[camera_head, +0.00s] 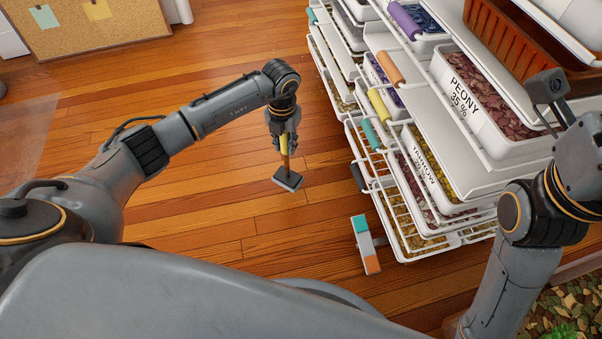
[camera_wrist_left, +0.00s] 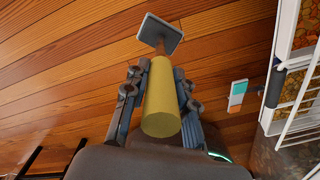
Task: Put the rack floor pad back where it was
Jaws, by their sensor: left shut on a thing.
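My left gripper (camera_head: 284,140) is shut on a tool with a yellow cylindrical handle, a thin brown shaft and a grey square pad (camera_head: 288,179) at its lower end. It holds the tool roughly upright, with the pad over the wooden floor left of the rack. I cannot tell if the pad touches the floor. The left wrist view shows the yellow handle (camera_wrist_left: 162,100) between my left gripper's fingers (camera_wrist_left: 158,95), and the square pad (camera_wrist_left: 160,33) beyond. This pad may be the rack floor pad. The white rack (camera_head: 395,195) stands to the right. My right gripper's fingers are out of view.
A small teal, white and orange block (camera_head: 366,244) lies on the floor beside the rack's lower corner. The rack holds several trays of dried petals, one labelled PEONY (camera_head: 480,95). Floor (camera_head: 200,215) around my left gripper is clear. A cork board (camera_head: 90,25) is at the back left.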

